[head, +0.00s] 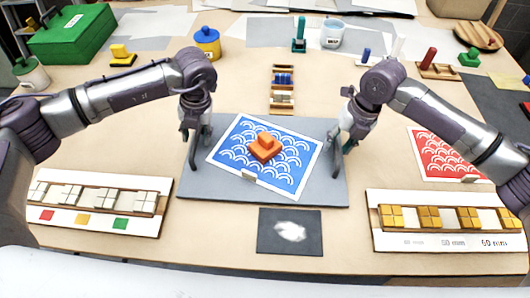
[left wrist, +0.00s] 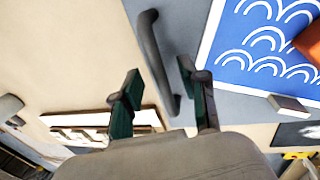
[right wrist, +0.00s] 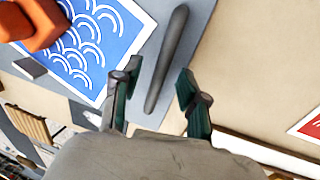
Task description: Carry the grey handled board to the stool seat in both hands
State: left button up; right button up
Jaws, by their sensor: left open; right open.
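The grey handled board (head: 330,189) lies flat on the table in the middle of the head view. It carries a blue wave-pattern panel (head: 228,143) with an orange stepped block (head: 265,148) on it. A dark bar handle stands at each side. My left gripper (head: 194,132) is open at the left handle (left wrist: 158,62), which runs up to between its fingers in the left wrist view. My right gripper (head: 350,138) is open at the right handle (right wrist: 166,58), which shows between its fingers in the right wrist view. The stool seat is not identifiable here.
A tray of white tiles (head: 95,221) lies left of the board and a tray of yellow tiles (head: 450,236) right. A dark square with white powder (head: 289,231) lies in front. A small rack (head: 284,88) stands behind. A red wave panel (head: 448,152) is at right.

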pick_arm(q)
jog(key=shift+a+f, duration=0.2)
jog(key=shift+f, duration=0.8)
pick_arm(e)
jog(key=shift+a+f, duration=0.2)
jog(key=shift+f, duration=0.75)
pick_arm(q)
grip_shut()
pick_arm(e)
grip_shut()
pick_arm(q)
jog(key=shift+w+r, duration=0.15)
jog(key=shift+r, duration=0.15)
pick_arm(e)
jog(key=shift+w+r, duration=0.15)
jog(key=shift+r, duration=0.1)
